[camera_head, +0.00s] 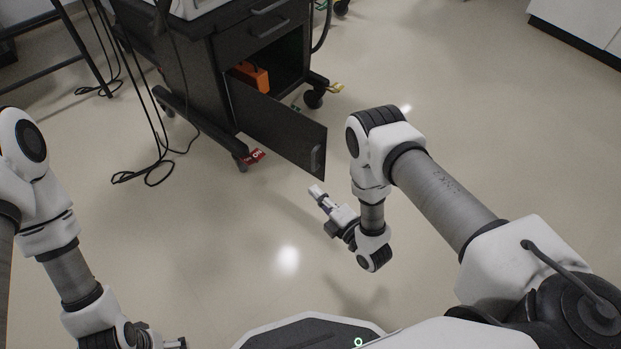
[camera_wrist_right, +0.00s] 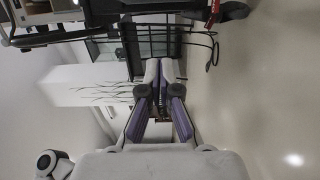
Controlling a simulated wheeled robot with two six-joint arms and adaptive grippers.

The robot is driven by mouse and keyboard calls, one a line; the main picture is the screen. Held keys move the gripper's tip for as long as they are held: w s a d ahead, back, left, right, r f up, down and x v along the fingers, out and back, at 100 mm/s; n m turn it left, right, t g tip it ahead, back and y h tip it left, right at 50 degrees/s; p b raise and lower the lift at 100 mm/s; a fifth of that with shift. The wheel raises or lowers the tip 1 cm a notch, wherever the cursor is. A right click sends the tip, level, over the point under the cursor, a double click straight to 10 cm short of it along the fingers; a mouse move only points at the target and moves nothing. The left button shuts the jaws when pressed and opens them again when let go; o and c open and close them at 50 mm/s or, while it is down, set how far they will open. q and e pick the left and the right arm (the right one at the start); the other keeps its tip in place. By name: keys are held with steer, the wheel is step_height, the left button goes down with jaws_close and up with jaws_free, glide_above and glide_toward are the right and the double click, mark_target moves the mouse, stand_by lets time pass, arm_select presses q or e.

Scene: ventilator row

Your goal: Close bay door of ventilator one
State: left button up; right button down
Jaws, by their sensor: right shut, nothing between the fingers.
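The black bay door (camera_head: 275,130) of the ventilator cart (camera_head: 205,60) stands wide open, swung out toward me. Its pale handle (camera_head: 317,158) is near the free edge. Inside the open bay is an orange case (camera_head: 252,76). My right gripper (camera_head: 317,190) is shut and empty, just below the door's free lower corner in the head view and apart from it. In the right wrist view its closed fingers (camera_wrist_right: 159,68) hold nothing. My left gripper (camera_head: 175,343) is cut off at the bottom edge, far from the door; its jaws are unclear.
A drawer front (camera_head: 262,35) above the bay is closed. The cart stands on casters, one (camera_head: 313,98) at the right. Black cables (camera_head: 150,165) lie on the floor at left. The floor (camera_head: 490,120) to the right is clear. A white cabinet (camera_head: 585,25) is far right.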

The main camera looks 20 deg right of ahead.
steer(key=b+x, duration=0.9)
steer(key=b, duration=0.5)
steer(key=d+b, duration=0.1)
steer(key=d, duration=0.3)
steer(key=shift+s+b, duration=0.15)
steer(key=shift+b, duration=0.2)
steer(key=shift+d+r, duration=0.1)
